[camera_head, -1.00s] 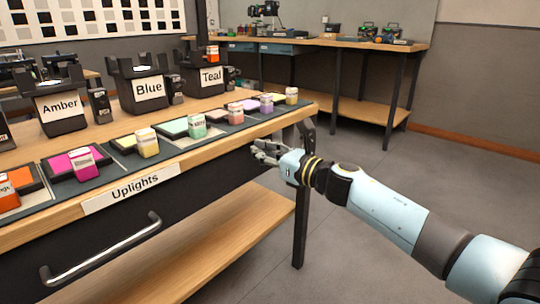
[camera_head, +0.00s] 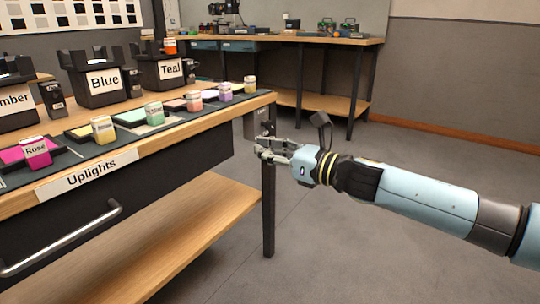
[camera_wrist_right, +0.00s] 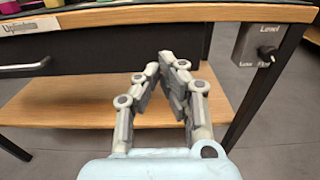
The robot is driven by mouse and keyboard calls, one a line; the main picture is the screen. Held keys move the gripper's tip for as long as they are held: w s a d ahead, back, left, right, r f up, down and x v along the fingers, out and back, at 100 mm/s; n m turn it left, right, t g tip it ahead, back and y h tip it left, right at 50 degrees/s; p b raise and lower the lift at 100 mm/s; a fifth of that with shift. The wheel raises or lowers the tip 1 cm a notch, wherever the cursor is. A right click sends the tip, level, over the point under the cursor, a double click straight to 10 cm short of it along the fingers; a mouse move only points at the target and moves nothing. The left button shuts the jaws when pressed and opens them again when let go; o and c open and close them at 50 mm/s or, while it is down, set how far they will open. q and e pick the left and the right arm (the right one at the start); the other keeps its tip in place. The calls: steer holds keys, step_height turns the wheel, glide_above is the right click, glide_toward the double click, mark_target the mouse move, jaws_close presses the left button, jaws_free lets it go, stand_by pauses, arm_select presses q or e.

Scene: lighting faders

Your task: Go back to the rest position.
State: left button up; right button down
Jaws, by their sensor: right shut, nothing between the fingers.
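My right gripper (camera_head: 262,148) is shut and empty. In the head view it is in front of the right end of the workbench (camera_head: 215,120), near the bench's front leg. In the right wrist view its fingertips (camera_wrist_right: 165,56) meet in front of the bench's dark drawer front and lower shelf. My left gripper is not in either view.
A grey box with a knob, labelled Level (camera_wrist_right: 258,48), is fixed to the bench's right end. Coloured blocks, such as Rose (camera_head: 36,152), and black holders labelled Blue (camera_head: 103,80) and Teal (camera_head: 170,70) stand on the bench. Open floor (camera_head: 345,240) lies right of it.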

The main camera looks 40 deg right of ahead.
steer(key=shift+s+d, duration=0.15)
steer(key=shift+s, duration=0.4)
